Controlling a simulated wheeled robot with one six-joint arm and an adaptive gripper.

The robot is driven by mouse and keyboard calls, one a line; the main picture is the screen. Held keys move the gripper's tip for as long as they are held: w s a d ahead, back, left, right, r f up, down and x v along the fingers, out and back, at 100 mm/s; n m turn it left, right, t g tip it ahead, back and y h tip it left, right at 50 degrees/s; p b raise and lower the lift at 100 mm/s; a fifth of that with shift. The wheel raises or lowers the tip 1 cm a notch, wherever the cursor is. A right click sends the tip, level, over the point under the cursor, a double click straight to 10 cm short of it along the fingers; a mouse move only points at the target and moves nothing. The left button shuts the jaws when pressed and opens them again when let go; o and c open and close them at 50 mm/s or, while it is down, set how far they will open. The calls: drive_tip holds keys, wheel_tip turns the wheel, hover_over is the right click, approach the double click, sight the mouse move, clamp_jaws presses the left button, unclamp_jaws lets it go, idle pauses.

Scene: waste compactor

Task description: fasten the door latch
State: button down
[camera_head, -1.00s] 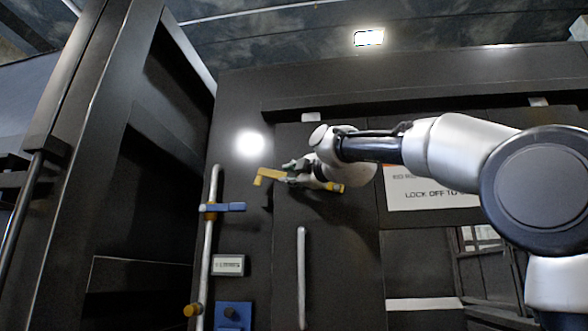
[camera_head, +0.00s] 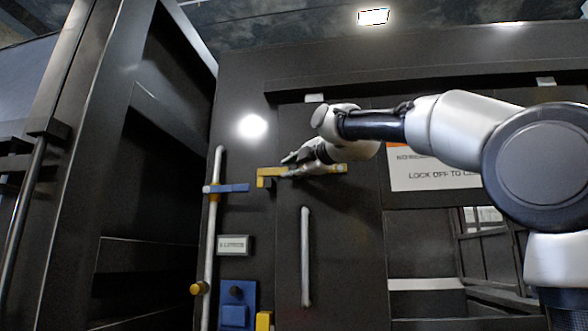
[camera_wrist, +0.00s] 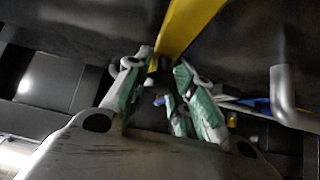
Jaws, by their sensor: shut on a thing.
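The door latch is a yellow bar (camera_head: 334,169) with a bent left end (camera_head: 264,178). It lies nearly level across the upper left part of the dark door (camera_head: 345,235), reaching past its left edge onto the frame. My gripper (camera_head: 290,166) is at the left half of the bar, shut on it. In the wrist view the yellow bar (camera_wrist: 186,24) runs down between the green-padded fingers of my gripper (camera_wrist: 158,88). The fingers partly hide the bar, and I cannot tell whether its bent end sits in a catch.
A vertical door handle (camera_head: 305,257) is below the latch. To the left stands a silver rod (camera_head: 211,240) with a blue lever (camera_head: 228,188). A blue box (camera_head: 236,306) is low on the frame. A lock-off sign (camera_head: 430,170) is at right, behind my arm.

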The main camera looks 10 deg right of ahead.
drive_tip(key=c, duration=1.2)
unclamp_jaws()
drive_tip(key=shift+a+f, duration=0.1)
drive_tip(key=shift+f, duration=0.15)
drive_tip(key=shift+r, duration=0.1)
drive_tip(key=shift+s+d, duration=0.2)
drive_tip(key=shift+s, duration=0.1)
drive_tip(key=v, duration=1.1)
drive_tip(key=shift+s, duration=0.2)
